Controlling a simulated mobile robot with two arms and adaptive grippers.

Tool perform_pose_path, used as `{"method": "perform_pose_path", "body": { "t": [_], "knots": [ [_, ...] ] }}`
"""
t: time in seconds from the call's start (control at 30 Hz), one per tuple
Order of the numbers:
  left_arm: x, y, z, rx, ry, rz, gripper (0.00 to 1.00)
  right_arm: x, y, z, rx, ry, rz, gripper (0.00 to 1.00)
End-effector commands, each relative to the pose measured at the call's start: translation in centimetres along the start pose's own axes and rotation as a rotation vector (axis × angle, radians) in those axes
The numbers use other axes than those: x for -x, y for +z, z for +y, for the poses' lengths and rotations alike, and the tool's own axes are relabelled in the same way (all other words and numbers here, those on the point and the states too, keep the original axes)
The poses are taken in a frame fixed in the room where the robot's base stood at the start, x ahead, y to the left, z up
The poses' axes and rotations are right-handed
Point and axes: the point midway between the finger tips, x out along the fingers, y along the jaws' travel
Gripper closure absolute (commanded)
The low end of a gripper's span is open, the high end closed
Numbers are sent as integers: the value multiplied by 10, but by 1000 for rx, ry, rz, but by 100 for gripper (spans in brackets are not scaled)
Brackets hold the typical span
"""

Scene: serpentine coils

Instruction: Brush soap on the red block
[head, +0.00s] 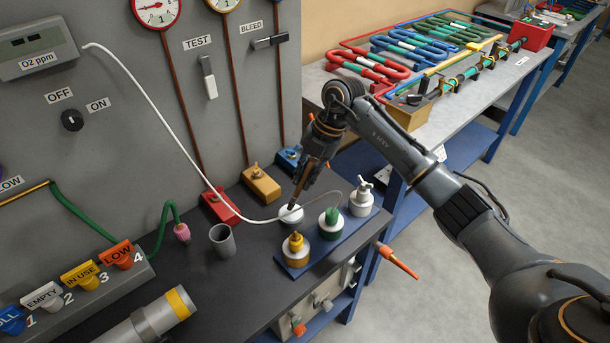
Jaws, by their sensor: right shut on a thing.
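The red block (220,207) sits on the dark bench against the grey panel, left of a yellow block (261,186) and a blue block (289,159). My right gripper (312,165) points down above the back left of the blue tray (322,250). It is shut on a thin brown handle, apparently a brush. The lower end of the handle reaches the top of a white pot (290,214). Whether it is inside the pot, and its bristles, I cannot tell. My left gripper is out of view.
Pots with yellow (296,245), green (330,221) and white (361,199) tops stand on the tray. A grey cup (223,240) stands left of them. A white hose (160,115) hangs from the O2 meter across to the white pot. Serpentine coils (415,47) lie on the back bench.

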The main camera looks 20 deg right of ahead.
Motion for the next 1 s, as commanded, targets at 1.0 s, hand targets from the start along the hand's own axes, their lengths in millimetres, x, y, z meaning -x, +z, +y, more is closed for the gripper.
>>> {"method": "perform_pose_path", "body": {
  "t": [1.0],
  "knots": [
    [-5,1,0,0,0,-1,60,-10,2,-3,0,-1,1,100]
  ]
}}
